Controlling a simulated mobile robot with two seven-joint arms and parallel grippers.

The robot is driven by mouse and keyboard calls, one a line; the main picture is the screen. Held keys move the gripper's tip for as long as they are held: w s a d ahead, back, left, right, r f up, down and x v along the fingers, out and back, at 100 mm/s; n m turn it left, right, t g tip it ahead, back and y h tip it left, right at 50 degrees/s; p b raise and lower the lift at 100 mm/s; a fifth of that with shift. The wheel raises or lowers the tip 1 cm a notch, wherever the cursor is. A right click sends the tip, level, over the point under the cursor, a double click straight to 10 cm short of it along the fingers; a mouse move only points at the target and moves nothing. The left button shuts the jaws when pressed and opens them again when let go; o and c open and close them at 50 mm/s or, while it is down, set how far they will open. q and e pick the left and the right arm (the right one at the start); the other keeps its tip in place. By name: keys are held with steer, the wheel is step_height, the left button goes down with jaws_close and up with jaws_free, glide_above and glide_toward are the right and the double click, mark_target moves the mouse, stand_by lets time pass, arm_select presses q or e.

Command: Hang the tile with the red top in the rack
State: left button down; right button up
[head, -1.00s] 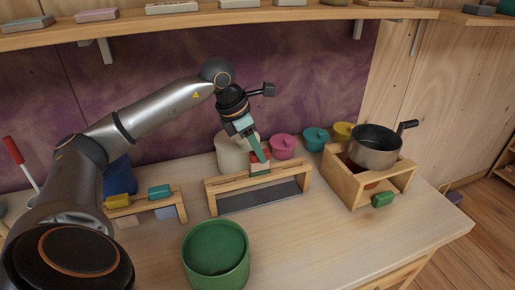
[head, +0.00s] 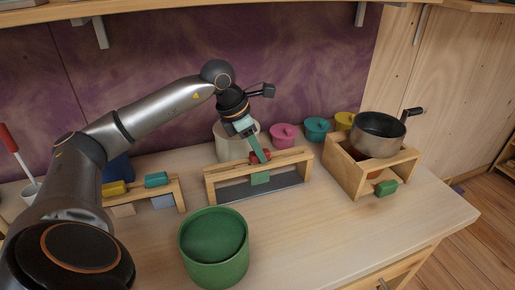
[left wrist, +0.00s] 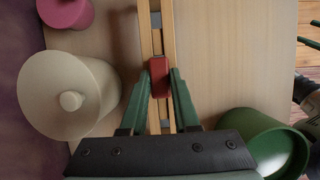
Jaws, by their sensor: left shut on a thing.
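The tile with the red top (head: 259,156) is held upright by my left gripper (head: 264,156). Its green body (head: 260,178) shows below the front rail of the wooden rack (head: 225,178), so it is down between the two rails. The red top is at rail height. In the left wrist view the red top (left wrist: 159,77) lies between my fingertips, over the slot of the rack (left wrist: 150,20). I cannot tell whether the top rests on the rails.
A smaller rack (head: 176,188) at left holds tiles with yellow (head: 114,188) and teal (head: 156,180) tops. A green bowl (head: 213,248) stands in front. A cream jar (head: 226,145) is close behind the rack. A pot (head: 377,135) on a wooden box is at right.

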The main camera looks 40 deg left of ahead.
arm_select(q)
steer(key=c, duration=0.6)
jaws_free()
steer(key=p+v, duration=0.1)
steer(key=v, duration=1.1)
steer(key=shift+s+r, duration=0.1)
steer(key=shift+r, duration=0.1)
